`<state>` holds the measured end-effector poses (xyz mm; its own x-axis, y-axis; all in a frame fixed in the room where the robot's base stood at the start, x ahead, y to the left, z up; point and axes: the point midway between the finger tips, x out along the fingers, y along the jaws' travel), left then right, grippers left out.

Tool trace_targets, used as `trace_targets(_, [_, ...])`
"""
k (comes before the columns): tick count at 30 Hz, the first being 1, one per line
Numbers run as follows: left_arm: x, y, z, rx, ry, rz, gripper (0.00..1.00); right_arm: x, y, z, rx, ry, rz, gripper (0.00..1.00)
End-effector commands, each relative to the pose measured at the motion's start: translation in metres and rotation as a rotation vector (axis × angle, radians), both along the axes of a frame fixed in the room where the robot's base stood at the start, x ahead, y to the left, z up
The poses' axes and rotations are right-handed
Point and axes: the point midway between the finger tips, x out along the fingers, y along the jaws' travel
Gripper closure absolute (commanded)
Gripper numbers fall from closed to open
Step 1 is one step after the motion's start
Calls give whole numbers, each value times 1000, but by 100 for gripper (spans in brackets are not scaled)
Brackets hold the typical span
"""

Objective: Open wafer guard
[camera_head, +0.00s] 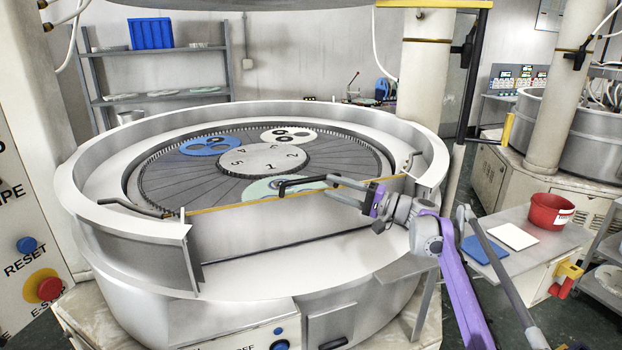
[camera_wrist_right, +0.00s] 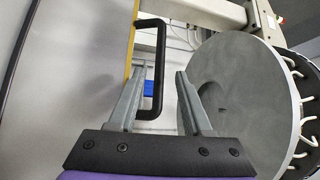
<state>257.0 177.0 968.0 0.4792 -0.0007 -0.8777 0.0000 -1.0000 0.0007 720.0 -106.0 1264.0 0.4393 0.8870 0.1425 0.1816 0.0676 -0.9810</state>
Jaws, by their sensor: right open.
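The wafer guard (camera_head: 285,228) is a grey metal panel with a yellow top edge. It stands upright across the front gap in the round machine's rim. Its black bar handle (camera_head: 290,182) sits at the top edge. My right gripper (camera_head: 331,188) is open beside the handle, at its right end. In the right wrist view the handle (camera_wrist_right: 158,70) shows between the two open fingers (camera_wrist_right: 160,70), with no visible grip on it. The guard's grey face (camera_wrist_right: 60,70) fills the left of that view. My left gripper is not in view.
The round machine rim (camera_head: 90,185) surrounds a lapping plate with blue, white and pale green carriers. A side table (camera_head: 545,235) at right holds a red pot (camera_head: 550,210), a white pad and a blue pad. A control panel with a red button (camera_head: 45,288) stands at left.

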Motion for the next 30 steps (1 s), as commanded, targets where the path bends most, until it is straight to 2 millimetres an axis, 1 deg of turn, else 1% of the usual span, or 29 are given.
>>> trace_targets(1, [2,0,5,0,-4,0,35,5,11,5,-1,-2,3,50])
trace_targets(3, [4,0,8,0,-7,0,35,11,23,7,-1,-2,3,50])
trace_targets(6, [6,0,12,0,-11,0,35,19,38,9,-1,-2,2,50])
trace_targets(10, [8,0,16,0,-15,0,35,26,53,11,-1,-2,1,50])
trace_targets(15, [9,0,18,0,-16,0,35,30,61,11,-1,0,0,50])
trace_targets(23, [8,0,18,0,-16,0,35,31,62,10,-2,1,-1,50])
trace_targets(26, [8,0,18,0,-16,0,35,31,62,10,-2,1,-1,67])
trace_targets(30, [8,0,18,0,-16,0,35,31,62,10,-2,1,-1,92])
